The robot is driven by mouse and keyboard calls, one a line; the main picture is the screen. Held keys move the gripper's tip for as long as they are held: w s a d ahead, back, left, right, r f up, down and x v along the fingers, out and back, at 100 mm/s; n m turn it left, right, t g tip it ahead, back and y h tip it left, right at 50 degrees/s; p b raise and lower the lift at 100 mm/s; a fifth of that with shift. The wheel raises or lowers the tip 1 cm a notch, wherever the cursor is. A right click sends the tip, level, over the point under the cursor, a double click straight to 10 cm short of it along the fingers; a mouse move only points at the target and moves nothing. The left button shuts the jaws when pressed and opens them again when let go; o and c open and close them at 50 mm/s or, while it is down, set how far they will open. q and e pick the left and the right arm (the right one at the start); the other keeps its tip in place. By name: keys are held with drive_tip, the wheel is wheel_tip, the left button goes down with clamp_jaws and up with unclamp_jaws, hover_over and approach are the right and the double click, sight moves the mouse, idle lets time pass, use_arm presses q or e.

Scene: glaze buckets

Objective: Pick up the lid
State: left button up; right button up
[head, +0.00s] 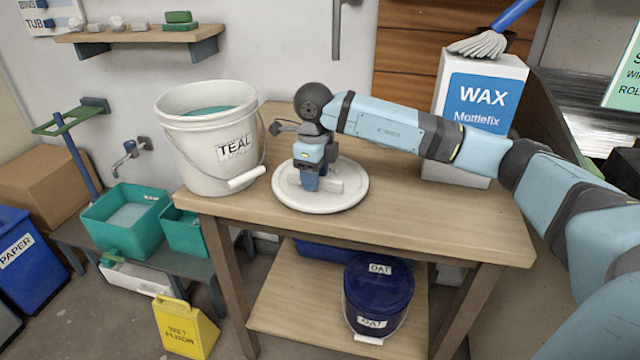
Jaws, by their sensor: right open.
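The white round lid (345,198) lies flat on the wooden table, to the right of the bucket. A raised white bar handle crosses its middle. My right gripper (311,187) points down over the lid, with its fingers at the handle. It is open; whether the fingers touch the handle is hard to see. The white bucket (189,155) labelled TEAL stands open on the table's left side, with teal glaze (207,110) inside. My left gripper does not show.
The wooden table (430,215) has free room right of the lid. A white WAX box (507,83) stands at the back right behind my right arm. A dark blue bucket labelled OAT (378,298) sits on the lower shelf. A yellow wet-floor sign (183,329) stands on the floor.

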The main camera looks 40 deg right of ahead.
drive_tip(key=shift+f, duration=0.35)
idle(0.5)
clamp_jaws()
